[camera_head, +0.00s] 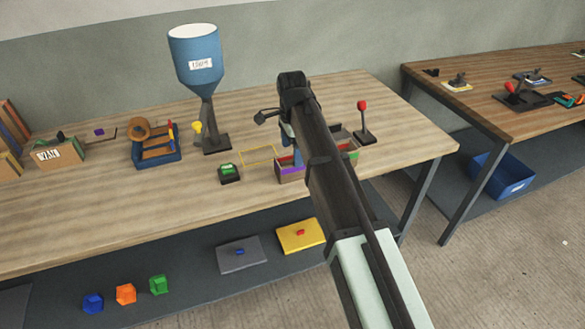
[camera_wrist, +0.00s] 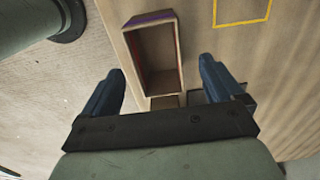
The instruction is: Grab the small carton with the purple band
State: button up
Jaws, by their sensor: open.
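The small carton with the purple band (camera_head: 290,174) stands on the wooden bench, partly hidden by my arm in the head view. In the wrist view, this open-topped carton (camera_wrist: 150,18) shows its purple edge at the top of the picture. My gripper (camera_wrist: 162,82) is open and empty. Its two blue fingers lie left and right of the near part of the carton in the picture, apart from it. In the head view my arm hides most of the gripper; the height between fingers and carton is hard to tell.
Other cartons, one with a green band (camera_head: 353,154), stand close by, partly behind my arm. A yellow outline (camera_head: 259,155) lies left of the purple-banded carton. A red-knobbed lever (camera_head: 363,120), a green-topped block (camera_head: 229,173) and a blue hopper (camera_head: 197,62) stand nearby.

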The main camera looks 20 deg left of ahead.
jog(key=shift+s+d+f, duration=0.1)
jog(key=shift+f, duration=1.55)
jog(key=shift+s+d+f, duration=0.1)
jog(key=shift+f, duration=1.5)
jog(key=c, duration=1)
